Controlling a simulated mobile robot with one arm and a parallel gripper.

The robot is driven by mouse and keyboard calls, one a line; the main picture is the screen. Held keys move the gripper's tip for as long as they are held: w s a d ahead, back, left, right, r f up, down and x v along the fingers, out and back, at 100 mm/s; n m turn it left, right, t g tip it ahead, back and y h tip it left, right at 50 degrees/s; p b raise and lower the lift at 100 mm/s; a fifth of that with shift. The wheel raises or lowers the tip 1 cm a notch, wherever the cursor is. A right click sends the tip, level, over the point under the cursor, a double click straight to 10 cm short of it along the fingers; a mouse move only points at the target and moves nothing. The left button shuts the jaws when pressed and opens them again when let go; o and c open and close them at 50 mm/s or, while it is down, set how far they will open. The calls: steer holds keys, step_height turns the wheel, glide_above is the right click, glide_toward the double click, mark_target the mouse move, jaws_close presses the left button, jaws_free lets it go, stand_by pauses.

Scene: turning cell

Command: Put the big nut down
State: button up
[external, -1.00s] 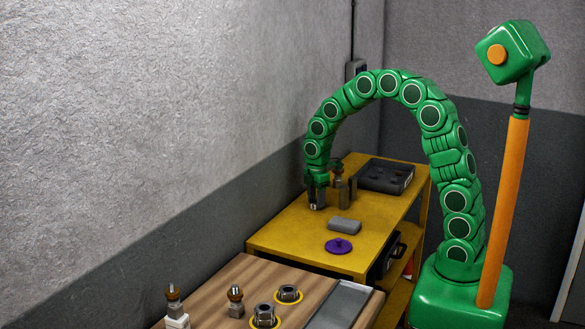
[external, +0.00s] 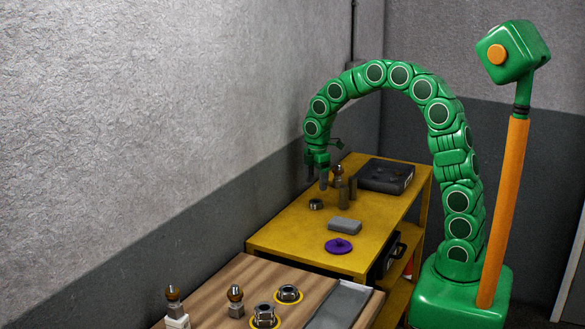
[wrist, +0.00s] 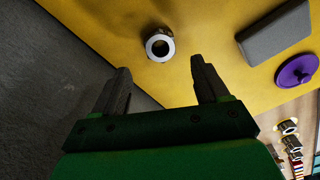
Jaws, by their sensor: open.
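A grey metal nut (external: 316,204) lies on the yellow table, near its left edge. In the wrist view the nut (wrist: 160,47) shows its pale ring face and open hole, beyond the fingertips. My gripper (external: 316,181) hangs above the nut, apart from it, with its fingers pointing down. In the wrist view its two fingers (wrist: 160,76) are wide apart with nothing between them.
Close right of my gripper stand a brown-knobbed piece (external: 337,174) and grey upright pieces (external: 352,188). A grey block (external: 344,225), a purple disc (external: 338,246) and a dark tray (external: 407,178) are also on the table. The wall runs close along the left.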

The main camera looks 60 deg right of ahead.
step_height(320, 180, up, 5)
steer(key=s+a+r+m, duration=0.2)
steer(key=s+a+m, duration=0.15)
steer(key=s, duration=0.55)
steer(key=s+a+r+m, duration=0.2)
steer(key=s+a, duration=0.2)
steer(key=s, duration=0.5)
steer(key=s+a+f+m+g, duration=0.1)
steer(key=s+m, duration=0.2)
steer(key=s, duration=0.7)
steer(key=s+a+f+m, duration=0.1)
steer(key=s+m, duration=0.2)
steer(key=s, duration=0.7)
steer(key=shift+a+f+g, duration=0.25)
steer(key=shift+f+g, duration=0.05)
steer(key=shift+g, duration=0.1)
steer(key=shift+m, duration=0.25)
